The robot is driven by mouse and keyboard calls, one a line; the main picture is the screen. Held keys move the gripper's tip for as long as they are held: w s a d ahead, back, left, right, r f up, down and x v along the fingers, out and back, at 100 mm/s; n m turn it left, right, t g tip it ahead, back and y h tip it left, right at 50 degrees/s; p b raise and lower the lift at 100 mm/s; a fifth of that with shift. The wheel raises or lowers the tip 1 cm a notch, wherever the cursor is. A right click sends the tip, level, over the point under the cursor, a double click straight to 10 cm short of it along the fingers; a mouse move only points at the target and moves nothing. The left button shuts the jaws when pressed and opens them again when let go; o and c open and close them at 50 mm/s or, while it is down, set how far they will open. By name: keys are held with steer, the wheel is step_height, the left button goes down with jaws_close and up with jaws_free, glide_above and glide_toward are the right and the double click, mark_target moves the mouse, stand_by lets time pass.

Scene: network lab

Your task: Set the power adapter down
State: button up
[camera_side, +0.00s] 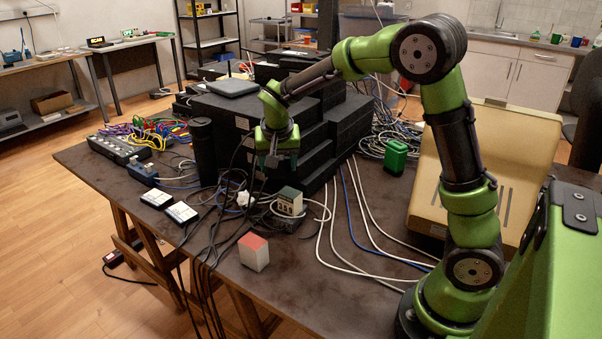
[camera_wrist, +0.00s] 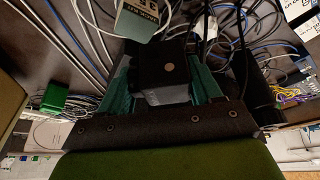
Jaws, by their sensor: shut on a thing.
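The power adapter, a black block with a small round mark on its face, is between the two green fingers of my gripper (camera_wrist: 165,84) in the wrist view (camera_wrist: 168,70). My gripper is shut on it. In the side view my gripper (camera_side: 278,163) points down over the cluttered middle of the table, in front of the stacked black equipment. There the adapter is dark against dark, and I cannot tell whether its underside touches anything.
A small box with a green top (camera_side: 290,201) stands just below my gripper among cables. A red-topped white block (camera_side: 254,251) is nearer the front edge. A green container (camera_side: 396,157) stands right. Two white-labelled drives (camera_side: 170,206) lie left. Bare tabletop (camera_side: 330,285) shows at front right.

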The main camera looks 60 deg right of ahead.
steer(key=s+d+m+g+h, duration=0.1)
steer(key=s+d+m+g, duration=0.2)
steer(key=s+d+m, duration=0.45)
steer(key=m+g+y, duration=0.1)
steer(key=m+g, duration=0.2)
steer(key=m, duration=0.7)
glide_above(369, 228)
steer(key=f, duration=0.7)
steer(key=w+a+f, duration=0.1)
steer(key=f, duration=0.2)
steer(key=shift+f, duration=2.25)
steer(key=o, duration=1.2)
steer(key=shift+f, duration=0.1)
steer(key=shift+c, duration=0.2)
